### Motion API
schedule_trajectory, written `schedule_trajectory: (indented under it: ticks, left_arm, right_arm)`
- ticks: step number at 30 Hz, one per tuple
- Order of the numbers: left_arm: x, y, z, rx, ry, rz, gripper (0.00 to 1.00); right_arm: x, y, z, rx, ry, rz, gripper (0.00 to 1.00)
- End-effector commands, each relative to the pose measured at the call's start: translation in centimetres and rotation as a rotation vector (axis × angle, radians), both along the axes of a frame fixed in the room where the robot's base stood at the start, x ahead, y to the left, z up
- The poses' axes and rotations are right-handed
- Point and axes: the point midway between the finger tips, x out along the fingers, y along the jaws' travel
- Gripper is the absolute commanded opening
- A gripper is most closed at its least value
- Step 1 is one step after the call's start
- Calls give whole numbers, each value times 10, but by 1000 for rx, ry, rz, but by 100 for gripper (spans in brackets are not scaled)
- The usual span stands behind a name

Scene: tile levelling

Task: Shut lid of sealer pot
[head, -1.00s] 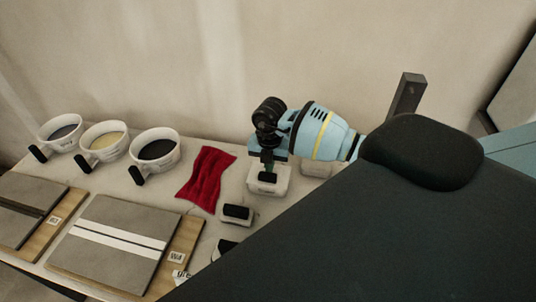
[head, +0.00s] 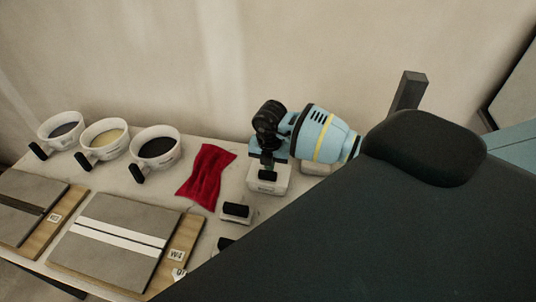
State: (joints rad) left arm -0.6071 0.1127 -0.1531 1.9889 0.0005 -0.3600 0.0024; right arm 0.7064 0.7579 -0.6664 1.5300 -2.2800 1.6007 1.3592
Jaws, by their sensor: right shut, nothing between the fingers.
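A small white container (head: 269,180) with a dark label on its front stands at the back of the table, right of the red cloth. It is probably the sealer pot; its lid and opening are hidden or too small to make out. My right gripper (head: 267,163) points down at the top of this container. It is shut with nothing between its fingers. I cannot tell whether its tips touch the container. My left gripper is not in view.
Several white cups (head: 104,139) with black handles stand at the back left. A red cloth (head: 206,175) lies mid-table. A black-handled block (head: 237,212) is in front. Tile boards (head: 112,265) fill the front left. My dark arm hides the right.

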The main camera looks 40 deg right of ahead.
Motion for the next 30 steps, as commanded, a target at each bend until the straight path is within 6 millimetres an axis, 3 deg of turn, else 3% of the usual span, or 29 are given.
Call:
schedule_trajectory:
  ticks: [1, 3, 8, 20, 26, 29, 30]
  left_arm:
    - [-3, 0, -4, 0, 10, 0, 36]
    - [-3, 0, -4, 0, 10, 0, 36]
    - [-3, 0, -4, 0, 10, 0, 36]
    - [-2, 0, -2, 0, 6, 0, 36]
    - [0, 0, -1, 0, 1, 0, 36]
    - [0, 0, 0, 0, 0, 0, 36]
    - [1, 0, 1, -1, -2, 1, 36]
  right_arm:
    - [-20, 27, -23, 45, 72, 42, 0]
    - [-20, 27, -23, 45, 72, 42, 7]
    - [-20, 27, -22, 45, 72, 42, 7]
    - [-19, 27, 6, 44, 67, 43, 8]
    - [-18, 26, 22, 44, 62, 42, 13]
    - [-17, 26, 30, 44, 61, 42, 17]
    - [-17, 26, 33, 44, 61, 43, 30]
